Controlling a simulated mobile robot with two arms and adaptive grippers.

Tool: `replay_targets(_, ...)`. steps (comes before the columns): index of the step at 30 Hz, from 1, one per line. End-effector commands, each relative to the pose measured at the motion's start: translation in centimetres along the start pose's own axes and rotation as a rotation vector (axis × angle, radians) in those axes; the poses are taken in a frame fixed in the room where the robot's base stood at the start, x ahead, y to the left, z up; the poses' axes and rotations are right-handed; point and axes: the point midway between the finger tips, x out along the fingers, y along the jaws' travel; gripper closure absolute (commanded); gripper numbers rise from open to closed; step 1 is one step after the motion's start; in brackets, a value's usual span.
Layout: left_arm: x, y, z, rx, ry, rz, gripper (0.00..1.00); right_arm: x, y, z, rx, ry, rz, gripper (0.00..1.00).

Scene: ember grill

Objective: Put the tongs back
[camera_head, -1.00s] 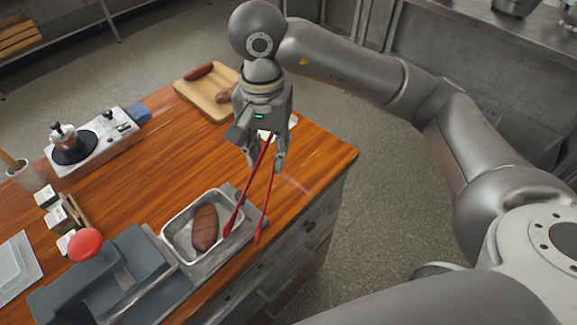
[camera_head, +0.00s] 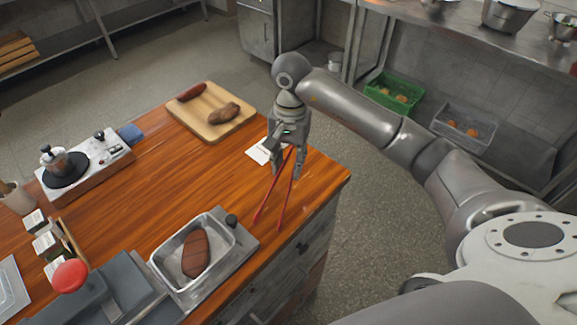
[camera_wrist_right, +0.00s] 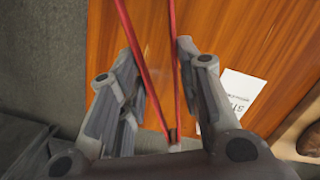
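The red tongs (camera_head: 267,200) hang from my right gripper (camera_head: 285,165), tips pointing down toward the near part of the wooden table. In the right wrist view, the tongs (camera_wrist_right: 143,68) run between the two fingers of my right gripper (camera_wrist_right: 158,55), their joined end close to the palm. The fingers are around the tongs, and their arms are spread apart. I cannot tell whether the tips touch the table. My left gripper is not in view.
A metal tray (camera_head: 160,262) holds a brown grilled piece. A cutting board (camera_head: 225,128) with two brown pieces lies at the back. A white card (camera_head: 258,155) lies beside my right gripper. The wooden table (camera_head: 180,185) is clear in the middle.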

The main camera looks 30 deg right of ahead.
Motion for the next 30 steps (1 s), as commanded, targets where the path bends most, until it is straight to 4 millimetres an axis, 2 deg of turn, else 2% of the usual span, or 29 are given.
replay_targets(6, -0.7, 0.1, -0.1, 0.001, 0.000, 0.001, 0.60, 1.3, -0.2, -1.3, 0.001, -0.002, 0.000, 0.71)
replay_targets(12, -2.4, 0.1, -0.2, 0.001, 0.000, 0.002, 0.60, 3.6, -0.2, -1.5, 0.000, -0.004, 0.000, 0.71)
replay_targets(16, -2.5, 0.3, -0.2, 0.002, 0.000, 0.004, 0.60, 4.3, -0.2, -1.7, -0.002, 0.000, 0.000, 0.71)
replay_targets(25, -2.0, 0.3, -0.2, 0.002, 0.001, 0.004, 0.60, 4.7, -0.2, -1.7, -0.002, 0.001, -0.001, 0.71)
replay_targets(30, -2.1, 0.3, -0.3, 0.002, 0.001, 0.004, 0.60, 4.6, -0.2, -1.7, -0.002, 0.000, -0.001, 0.48)
